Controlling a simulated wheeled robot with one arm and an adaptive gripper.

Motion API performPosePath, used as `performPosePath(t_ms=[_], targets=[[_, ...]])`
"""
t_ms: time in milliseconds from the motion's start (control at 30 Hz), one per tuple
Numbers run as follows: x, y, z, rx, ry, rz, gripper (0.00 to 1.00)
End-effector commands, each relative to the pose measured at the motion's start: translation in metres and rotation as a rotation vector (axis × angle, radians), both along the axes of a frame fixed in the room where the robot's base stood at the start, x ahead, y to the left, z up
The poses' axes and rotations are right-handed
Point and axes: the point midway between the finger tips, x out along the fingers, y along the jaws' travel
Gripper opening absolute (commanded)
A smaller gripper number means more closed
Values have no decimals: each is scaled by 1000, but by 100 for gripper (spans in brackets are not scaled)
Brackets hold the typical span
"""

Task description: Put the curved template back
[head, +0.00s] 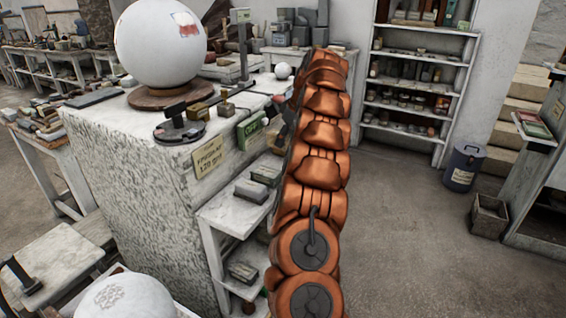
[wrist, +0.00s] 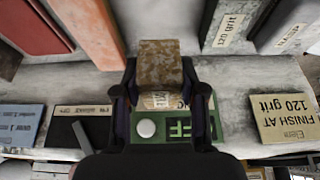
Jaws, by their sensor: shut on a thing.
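In the wrist view my gripper (wrist: 159,82) is shut on a mottled tan-brown piece (wrist: 161,60) with a pale patch near its lower end. It may be the curved template, but no clear curve shows from this angle. A green sign (wrist: 205,125) with a white round spot lies just behind and below the fingers; I cannot tell whether the piece touches it.
A large white sphere (head: 160,45) stands on a brown round base (head: 166,94) on the stone plinth (head: 140,165), left of my arm. A yellow sign (wrist: 283,118) is right in the wrist view.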

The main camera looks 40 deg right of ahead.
Motion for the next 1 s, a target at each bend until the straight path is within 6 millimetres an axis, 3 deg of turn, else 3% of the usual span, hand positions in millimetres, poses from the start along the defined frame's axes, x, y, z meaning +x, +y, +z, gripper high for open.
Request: performPosePath(t_ms=[300,667,1000], targets=[[-1,1,-32,4,2,1,4],[0,1,-51,1,1,1,4],[-1,1,-81,3,2,2,4]])
